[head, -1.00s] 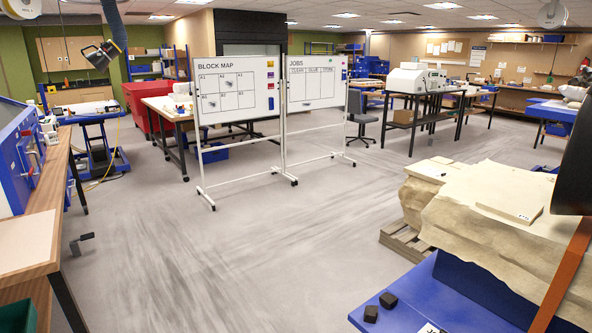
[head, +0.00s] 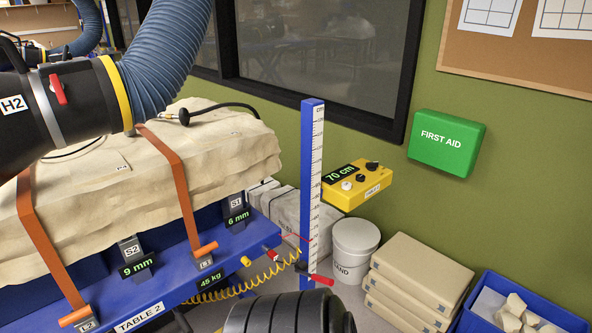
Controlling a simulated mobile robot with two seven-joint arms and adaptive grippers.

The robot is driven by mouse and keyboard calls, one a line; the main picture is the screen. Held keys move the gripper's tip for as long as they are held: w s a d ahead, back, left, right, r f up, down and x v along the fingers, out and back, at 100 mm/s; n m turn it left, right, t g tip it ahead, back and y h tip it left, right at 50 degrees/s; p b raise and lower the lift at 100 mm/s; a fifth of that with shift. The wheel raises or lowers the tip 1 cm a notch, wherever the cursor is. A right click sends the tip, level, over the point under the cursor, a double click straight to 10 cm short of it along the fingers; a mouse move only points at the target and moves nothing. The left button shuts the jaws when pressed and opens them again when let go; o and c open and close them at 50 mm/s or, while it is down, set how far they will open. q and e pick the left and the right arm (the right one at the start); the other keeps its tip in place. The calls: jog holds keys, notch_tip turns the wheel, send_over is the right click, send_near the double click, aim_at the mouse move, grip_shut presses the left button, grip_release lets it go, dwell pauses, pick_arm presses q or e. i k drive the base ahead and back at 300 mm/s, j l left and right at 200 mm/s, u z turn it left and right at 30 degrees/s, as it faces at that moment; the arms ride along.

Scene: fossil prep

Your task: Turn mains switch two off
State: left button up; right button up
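I see no mains switch labelled two in the head view. Neither of my grippers can be made out. A yellow control box (head: 357,185) with several knobs and a 70 cm display stands out by the blue height post (head: 312,190); its small label is too small to read for sure.
A blue table (head: 215,270) marked TABLE 2 bears a strapped pale block (head: 100,195). A black hood (head: 85,105) marked H2 hangs over it. A white bucket (head: 355,250), stacked tan slabs (head: 415,280) and a blue crate (head: 480,318) stand right. A dark ribbed thing (head: 285,315) fills the bottom middle.

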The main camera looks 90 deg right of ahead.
aim_at(371, 166)
jog(key=z, duration=3.2)
jog(key=i+l+u, duration=0.15)
jog(key=i, duration=0.35)
jog(key=i+l+u, duration=0.15)
jog(key=i, duration=0.4)
jog(key=l, duration=0.1)
